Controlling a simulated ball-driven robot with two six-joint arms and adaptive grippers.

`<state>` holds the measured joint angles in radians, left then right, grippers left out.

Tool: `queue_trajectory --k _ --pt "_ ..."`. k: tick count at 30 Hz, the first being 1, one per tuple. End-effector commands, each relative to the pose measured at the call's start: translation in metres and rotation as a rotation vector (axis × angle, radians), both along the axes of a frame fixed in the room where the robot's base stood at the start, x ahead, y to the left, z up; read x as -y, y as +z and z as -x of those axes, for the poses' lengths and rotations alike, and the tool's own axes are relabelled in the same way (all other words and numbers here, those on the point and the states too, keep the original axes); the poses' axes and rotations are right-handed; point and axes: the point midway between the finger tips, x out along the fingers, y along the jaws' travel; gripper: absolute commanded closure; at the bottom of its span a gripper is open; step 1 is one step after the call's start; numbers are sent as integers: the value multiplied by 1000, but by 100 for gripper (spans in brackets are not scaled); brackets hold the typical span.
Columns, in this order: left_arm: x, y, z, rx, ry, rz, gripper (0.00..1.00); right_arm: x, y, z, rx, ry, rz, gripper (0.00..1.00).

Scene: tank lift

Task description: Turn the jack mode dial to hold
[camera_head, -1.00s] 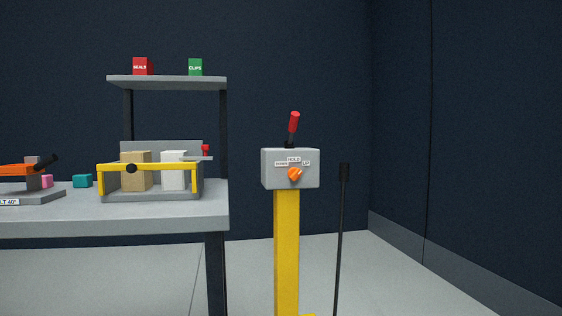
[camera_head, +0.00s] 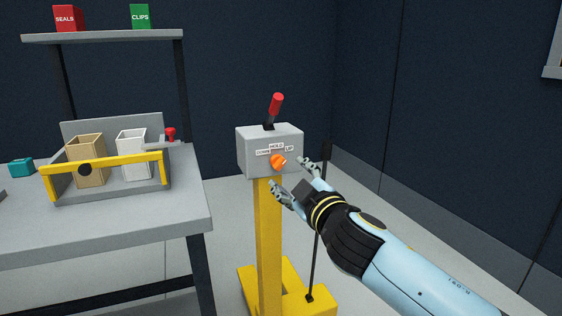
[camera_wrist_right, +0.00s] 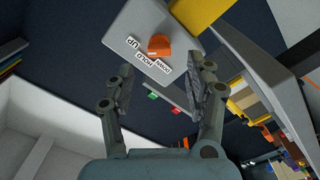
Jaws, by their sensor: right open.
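The jack's grey control box (camera_head: 258,150) sits on a yellow post (camera_head: 268,235). Its orange mode dial (camera_head: 278,161) is on the front face, under labels reading DOWN, HOLD and UP. In the right wrist view the dial (camera_wrist_right: 159,44) shows beyond the open, empty fingers (camera_wrist_right: 160,78). My left gripper is out of view.
A red-handled lever (camera_head: 275,104) stands on top of the box. A thin black rod (camera_head: 318,220) rises beside the post from the yellow base (camera_head: 290,300). At left is a grey table (camera_head: 130,222) with a yellow-barred fixture (camera_head: 105,172). Open floor lies right.

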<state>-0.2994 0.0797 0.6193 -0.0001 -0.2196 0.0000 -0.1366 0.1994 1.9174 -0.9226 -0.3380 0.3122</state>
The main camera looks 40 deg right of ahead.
Motion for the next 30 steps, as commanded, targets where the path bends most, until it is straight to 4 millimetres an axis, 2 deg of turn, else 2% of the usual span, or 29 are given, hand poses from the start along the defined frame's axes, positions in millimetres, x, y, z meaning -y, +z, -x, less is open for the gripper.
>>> queue_trajectory --k 3,9,13,21,30 --pt "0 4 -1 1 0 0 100 6 2 -25 1 -1 1 46" --pt "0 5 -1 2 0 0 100 13 1 -52 1 -1 0 46" --pt "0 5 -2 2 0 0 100 14 0 -59 0 0 0 46" --pt "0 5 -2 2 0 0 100 15 0 -60 -1 -1 0 46" --pt "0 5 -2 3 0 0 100 15 0 -60 -1 -1 0 85"
